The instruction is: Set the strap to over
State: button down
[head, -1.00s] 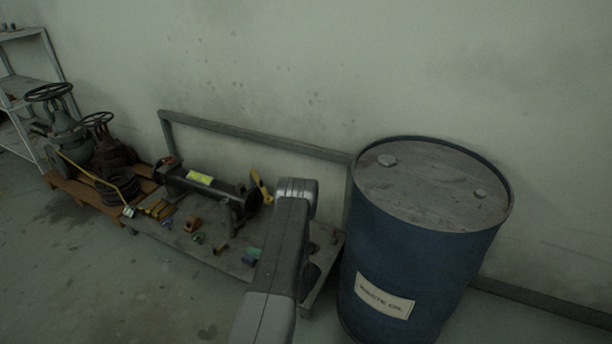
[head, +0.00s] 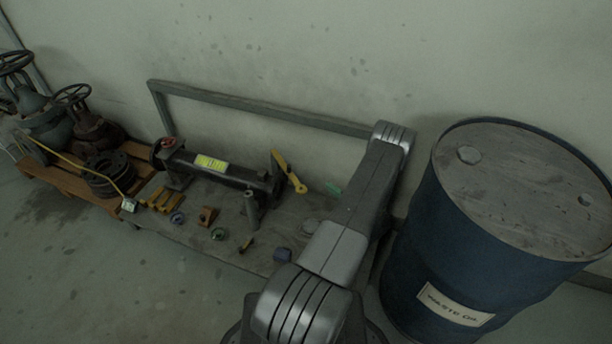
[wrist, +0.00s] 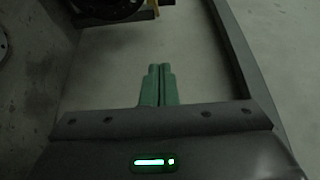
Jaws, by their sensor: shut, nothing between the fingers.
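I cannot make out for certain which part is the strap. A dark pipe assembly (head: 232,178) with a yellow label lies on a low grey bench (head: 222,256) against the wall. A yellow lever (head: 290,172) stands tilted at its right end. My gripper (wrist: 159,68) shows in the wrist view as two green fingers, shut together and empty. Bare surface lies beyond the fingertips, with a dark round part (wrist: 105,8) at the top edge. In the head view my arm hides the right end of the bench.
A blue waste oil drum (head: 480,235) stands close to the right of my arm. A grey rail (head: 260,105) runs behind the bench. Handwheel valves (head: 90,125) stand on a wooden pallet at left. The floor in front is clear.

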jog(key=w+a+b, duration=0.2)
jog(key=w+a, duration=0.3)
jog(key=a, duration=0.5)
jog(key=shift+w+a, duration=0.2)
jog(key=shift+w, duration=0.1)
jog(key=shift+s, duration=0.1)
